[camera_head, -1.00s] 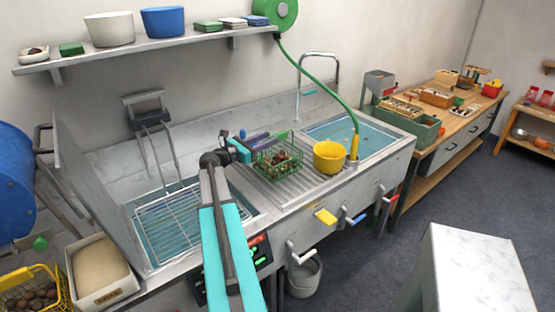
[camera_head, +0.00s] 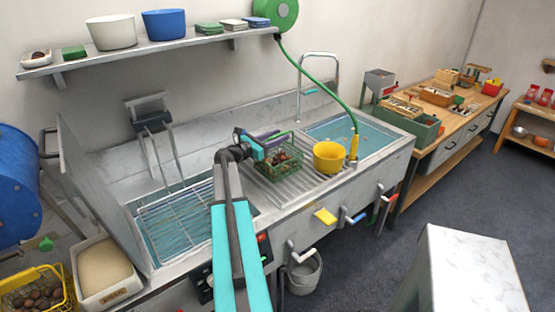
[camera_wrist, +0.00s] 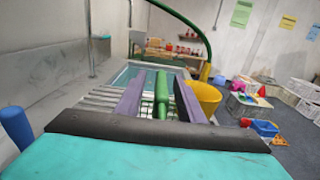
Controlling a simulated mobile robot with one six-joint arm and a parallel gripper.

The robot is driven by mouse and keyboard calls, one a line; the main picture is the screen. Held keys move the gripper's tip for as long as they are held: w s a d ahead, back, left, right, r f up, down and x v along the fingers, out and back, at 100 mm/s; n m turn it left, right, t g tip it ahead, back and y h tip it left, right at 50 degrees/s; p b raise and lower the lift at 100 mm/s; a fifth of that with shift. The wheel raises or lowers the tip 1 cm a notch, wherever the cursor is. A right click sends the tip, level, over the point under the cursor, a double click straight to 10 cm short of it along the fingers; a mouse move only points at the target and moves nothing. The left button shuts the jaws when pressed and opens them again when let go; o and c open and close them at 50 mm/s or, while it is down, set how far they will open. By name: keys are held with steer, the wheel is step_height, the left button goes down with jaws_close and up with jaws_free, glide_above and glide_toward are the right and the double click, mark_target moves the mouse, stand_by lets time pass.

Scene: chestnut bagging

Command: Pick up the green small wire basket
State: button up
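The green small wire basket (camera_head: 284,162) stands on the ribbed drainboard between the two sink basins, with brown chestnuts inside. My gripper (camera_head: 266,143) is at the basket's left rear side, close to its rim. In the wrist view my gripper (camera_wrist: 160,100) has its two purple fingers apart. A green bar (camera_wrist: 162,94), which looks like the basket's handle, shows between them, with a gap on each side. The fingers look open around the bar, not pressed on it. Most of the basket is hidden in the wrist view.
A yellow bowl (camera_head: 328,158) stands just right of the basket. A green hose (camera_head: 333,88) hangs down to a yellow nozzle (camera_head: 354,147) beside it. A wire rack (camera_head: 180,219) lies in the left basin. A tall tap (camera_head: 318,57) rises behind the drainboard.

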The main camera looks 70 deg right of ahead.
stand_by(0.3)
jaws_close()
stand_by(1.3)
